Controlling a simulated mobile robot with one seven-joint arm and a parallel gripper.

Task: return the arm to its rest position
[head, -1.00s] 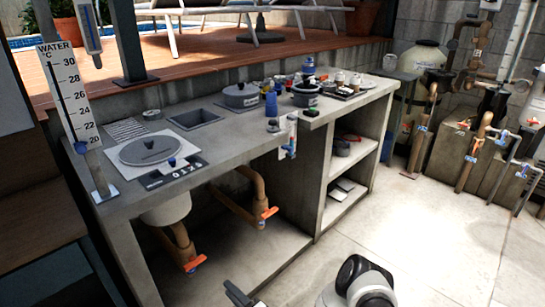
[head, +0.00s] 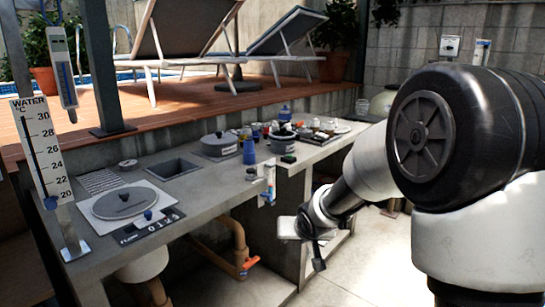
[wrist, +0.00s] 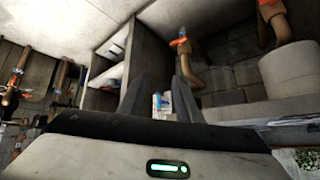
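My arm fills the right side of the head view, raised and bent, its upper part close to the camera. My gripper (head: 312,258) hangs at the lower end of the arm, in front of the counter (head: 215,205) and beside its open shelf bay. In the wrist view my gripper (wrist: 159,80) shows two dark fingers spread apart with nothing held between them. Behind that gap is a white and blue item (wrist: 160,103), apparently the one on the counter's front edge (head: 268,182).
On the counter are a round grey lid (head: 125,203), a square basin (head: 172,169), a grey pot (head: 219,145) and several small bottles. A thermometer board (head: 42,150) stands at left. Orange-handled pipes (head: 240,250) are below. Pale floor lies right of the counter.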

